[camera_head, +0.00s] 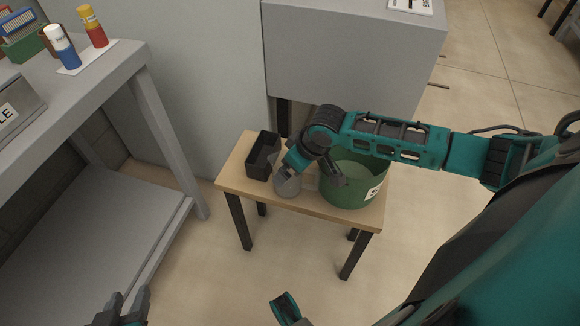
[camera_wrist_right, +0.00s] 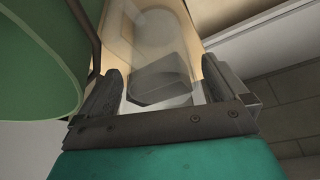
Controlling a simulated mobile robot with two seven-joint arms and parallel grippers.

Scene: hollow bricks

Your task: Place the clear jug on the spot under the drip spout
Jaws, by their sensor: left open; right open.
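The clear jug (camera_head: 288,184) is a see-through greyish vessel on the small wooden table (camera_head: 228,179), between a black bin and a green bucket. My right gripper (camera_head: 297,166) reaches down over it from the right. In the right wrist view, the jug (camera_wrist_right: 160,78) shows between the two open fingers of my right gripper (camera_wrist_right: 163,88). I cannot tell whether either finger touches it. My left gripper (camera_head: 124,306) is open and empty at the bottom left, far from the jug. I cannot make out the drip spout or the spot under it.
The green bucket (camera_head: 345,193) stands close right of the jug and also fills the left of the right wrist view (camera_wrist_right: 35,60). The black bin (camera_head: 262,160) stands left. A grey cabinet (camera_head: 350,55) is behind. A grey workbench (camera_head: 115,70) stands left; floor in front is clear.

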